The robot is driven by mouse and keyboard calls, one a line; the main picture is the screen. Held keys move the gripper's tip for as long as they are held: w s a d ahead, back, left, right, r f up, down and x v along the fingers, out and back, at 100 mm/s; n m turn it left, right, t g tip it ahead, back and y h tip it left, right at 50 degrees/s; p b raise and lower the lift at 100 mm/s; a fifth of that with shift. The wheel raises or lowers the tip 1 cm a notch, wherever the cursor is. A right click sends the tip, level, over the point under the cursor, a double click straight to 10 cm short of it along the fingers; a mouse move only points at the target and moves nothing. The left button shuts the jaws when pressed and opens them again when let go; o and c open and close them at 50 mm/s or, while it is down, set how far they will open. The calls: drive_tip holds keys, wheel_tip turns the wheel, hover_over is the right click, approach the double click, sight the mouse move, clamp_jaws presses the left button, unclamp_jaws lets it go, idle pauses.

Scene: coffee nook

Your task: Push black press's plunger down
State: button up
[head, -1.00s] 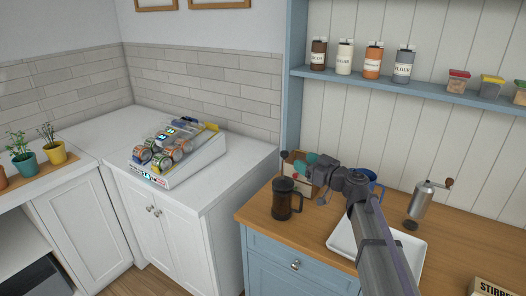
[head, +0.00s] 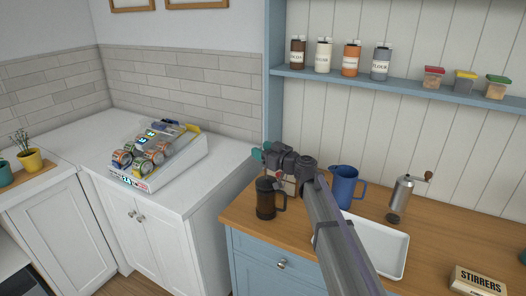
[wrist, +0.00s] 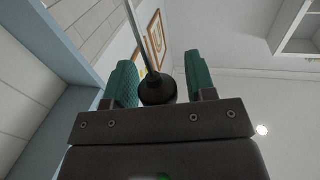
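The black press (head: 266,203) stands upright on the wooden counter, near its left end, with its handle to the right. My gripper (head: 262,151) is just above the press, its teal fingers at the press's top. In the wrist view, the plunger's round black knob (wrist: 157,89) lies between the two green fingers, closer to the left one. A thin metal rod (wrist: 141,35) runs from the knob. The fingers are apart, with a gap visible at the knob's right. Whether the left finger touches the knob cannot be told. The plunger top is hard to see in the head view.
A small box (head: 290,185) stands behind the press, partly hidden by my arm. A blue pitcher (head: 344,188), a white tray (head: 392,250), a hand grinder (head: 402,195) and a stirrers box (head: 478,281) stand to the right.

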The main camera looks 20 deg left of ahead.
sight(263, 179)
clamp_jaws()
wheel_tip(263, 179, down, 9)
drive_tip(key=b, duration=0.9)
drive_tip(key=shift+f, duration=0.15)
drive_tip(key=shift+s+d+r, duration=0.1)
drive_tip(key=shift+r, duration=0.15)
drive_tip(key=shift+o, duration=0.7)
unclamp_jaws()
drive_tip(key=v, duration=1)
drive_tip(key=shift+d, duration=0.35)
